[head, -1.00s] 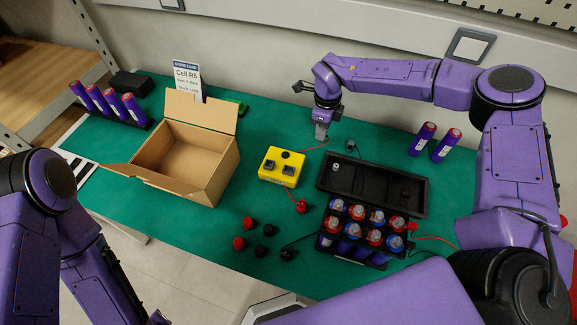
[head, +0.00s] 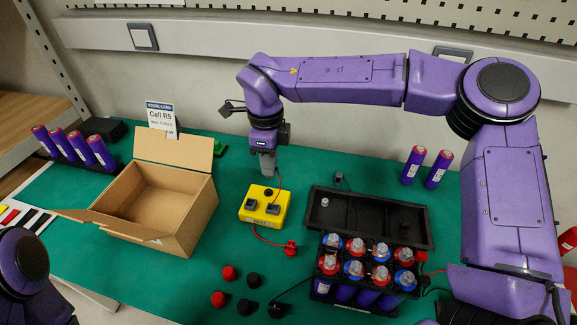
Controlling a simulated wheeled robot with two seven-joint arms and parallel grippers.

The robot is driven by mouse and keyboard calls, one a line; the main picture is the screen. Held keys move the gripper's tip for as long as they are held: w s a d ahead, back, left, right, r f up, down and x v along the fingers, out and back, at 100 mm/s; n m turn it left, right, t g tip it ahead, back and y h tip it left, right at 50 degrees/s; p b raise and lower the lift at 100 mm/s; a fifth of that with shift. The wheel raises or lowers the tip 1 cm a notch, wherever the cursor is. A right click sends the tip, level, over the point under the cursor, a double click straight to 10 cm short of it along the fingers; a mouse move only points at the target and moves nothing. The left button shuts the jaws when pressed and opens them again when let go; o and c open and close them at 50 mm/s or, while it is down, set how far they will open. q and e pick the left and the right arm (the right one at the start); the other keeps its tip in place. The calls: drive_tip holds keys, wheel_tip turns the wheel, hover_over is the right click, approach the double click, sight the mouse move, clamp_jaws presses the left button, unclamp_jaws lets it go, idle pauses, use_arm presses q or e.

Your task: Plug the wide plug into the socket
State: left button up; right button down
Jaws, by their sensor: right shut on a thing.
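My right gripper (head: 267,165) points down just above the back edge of the yellow box (head: 248,216), its fingers shut. The wide plug between its fingers is hidden or too small to make out; a thin red wire shows close beside the fingertips. The yellow box has two dark square fittings and a dark round spot on top. I cannot tell which of these is the socket, and I see a gap between fingertips and box top. My left arm shows only at the bottom left corner; its gripper is not clearly in view.
An open cardboard box (head: 198,215) stands left of the yellow box. A black tray (head: 318,214) and a pack of capped cells (head: 355,268) stand right. A red clip (head: 290,248) and several red and black caps (head: 229,273) lie in front. Two purple cells (head: 413,165) stand behind.

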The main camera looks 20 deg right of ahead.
drive_tip(key=shift+m, duration=0.5)
drive_tip(key=s+f+b, duration=0.2)
drive_tip(key=s+a+f+b, duration=0.1)
drive_tip(key=s+f+b, duration=0.1)
drive_tip(key=f, duration=0.1)
drive_tip(key=shift+s+a+f, duration=0.1)
drive_tip(key=shift+s+a, duration=0.05)
drive_tip(key=shift+s, duration=0.2)
drive_tip(key=shift+r, duration=0.25)
drive_tip(key=shift+r+p, duration=0.15)
drive_tip(key=shift+p, duration=0.3)
use_arm(q)
wheel_tip(320, 180, down, 4)
drive_tip(key=shift+r, duration=0.1)
use_arm(e)
drive_tip(key=shift+f+p, duration=0.2)
drive_tip(key=shift+p, duration=0.25)
use_arm(q)
drive_tip(key=shift+r, duration=0.25)
